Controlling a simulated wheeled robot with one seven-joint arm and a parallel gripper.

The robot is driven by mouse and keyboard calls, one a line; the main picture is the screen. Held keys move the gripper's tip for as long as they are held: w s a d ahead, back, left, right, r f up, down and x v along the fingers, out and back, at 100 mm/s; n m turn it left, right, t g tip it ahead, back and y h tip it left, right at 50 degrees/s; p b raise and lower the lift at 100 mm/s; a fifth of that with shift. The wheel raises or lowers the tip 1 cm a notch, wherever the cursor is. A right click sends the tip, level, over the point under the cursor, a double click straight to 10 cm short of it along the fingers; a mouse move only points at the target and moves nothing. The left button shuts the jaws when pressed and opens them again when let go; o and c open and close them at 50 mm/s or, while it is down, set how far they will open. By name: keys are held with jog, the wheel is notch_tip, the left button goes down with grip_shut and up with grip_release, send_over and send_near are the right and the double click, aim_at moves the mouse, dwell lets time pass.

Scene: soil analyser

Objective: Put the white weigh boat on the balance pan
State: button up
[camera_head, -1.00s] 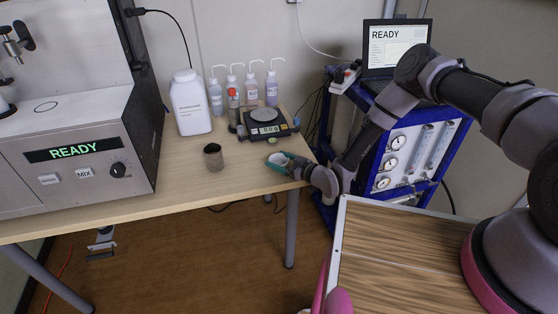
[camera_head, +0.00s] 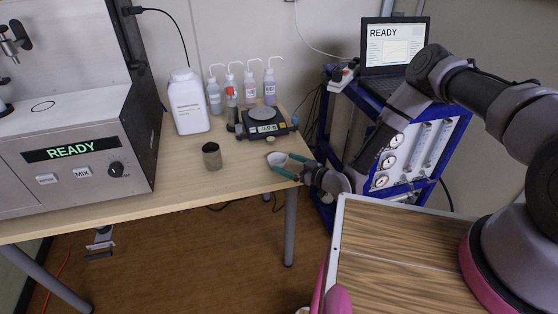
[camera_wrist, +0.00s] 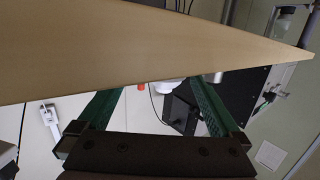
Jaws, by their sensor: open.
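The white weigh boat appears as a small pale shape (camera_head: 277,158) at the table's right edge in the head view, close to the tips of my gripper. My gripper (camera_head: 286,165) has green fingers, spread apart, pointing left over the edge. Contact between fingers and boat cannot be told. The balance (camera_head: 266,129) stands farther back on the table, with its round grey pan (camera_head: 263,115) bare. In the wrist view my gripper (camera_wrist: 150,92) is open with nothing clearly held, and the boat cannot be made out.
A dark cylindrical cup (camera_head: 212,156) stands on the wooden table (camera_head: 130,194), left of my gripper. A large white bottle (camera_head: 188,103) and several wash bottles (camera_head: 250,88) stand at the back. The analyser (camera_head: 70,150) fills the left. A blue-framed cart (camera_head: 420,155) stands right.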

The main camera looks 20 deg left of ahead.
jog(key=v, duration=0.6)
jog(key=shift+d+f, duration=0.1)
